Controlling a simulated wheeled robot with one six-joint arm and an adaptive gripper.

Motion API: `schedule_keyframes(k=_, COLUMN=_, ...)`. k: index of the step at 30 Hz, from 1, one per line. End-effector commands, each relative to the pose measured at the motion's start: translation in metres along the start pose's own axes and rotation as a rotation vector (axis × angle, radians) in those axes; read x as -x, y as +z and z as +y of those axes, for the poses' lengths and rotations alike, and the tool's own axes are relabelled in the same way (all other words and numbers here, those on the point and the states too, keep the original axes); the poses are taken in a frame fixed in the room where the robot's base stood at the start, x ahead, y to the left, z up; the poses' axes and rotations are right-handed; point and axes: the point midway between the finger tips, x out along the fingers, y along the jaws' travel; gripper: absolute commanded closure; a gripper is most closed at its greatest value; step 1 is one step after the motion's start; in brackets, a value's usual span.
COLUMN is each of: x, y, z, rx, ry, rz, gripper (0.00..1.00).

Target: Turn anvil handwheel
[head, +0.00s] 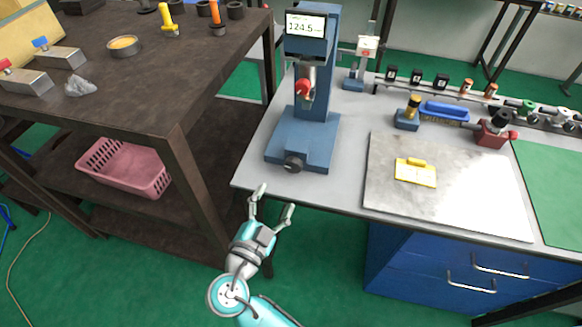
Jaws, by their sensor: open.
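A blue bench tester (314,110) with a lit display reading 124.5 (306,24) stands on the left part of the grey bench. A dark round handwheel (293,162), which looks like the anvil handwheel, sits low on the front of its base. A red knob (303,87) shows higher up, below the display head. My gripper (271,202) is open and empty, in front of the bench's front edge. Its fingers point up toward the tester, and the handwheel is a little beyond them, apart from them.
A dark steel table (150,105) stands close on the left, with a pink basket (124,168) on its lower shelf. A pale plate (450,200) with a yellow block (415,172) lies right of the tester. Blue drawers (460,270) are below the bench.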

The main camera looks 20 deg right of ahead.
Motion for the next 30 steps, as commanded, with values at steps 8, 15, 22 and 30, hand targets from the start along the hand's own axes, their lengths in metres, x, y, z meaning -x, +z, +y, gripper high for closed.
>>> schedule_keyframes(k=8, x=-0.008, y=0.000, z=0.000, rx=-0.116, ry=0.006, rz=0.003, gripper=0.26)
schedule_keyframes(k=15, x=-0.042, y=0.000, z=0.000, rx=-0.113, ry=0.007, rz=0.004, gripper=0.26)
schedule_keyframes(k=22, x=-0.081, y=-0.001, z=0.000, rx=-0.113, ry=0.006, rz=0.004, gripper=0.26)
schedule_keyframes(k=30, x=-0.106, y=0.000, z=0.000, rx=-0.112, ry=0.003, rz=0.002, gripper=0.26)
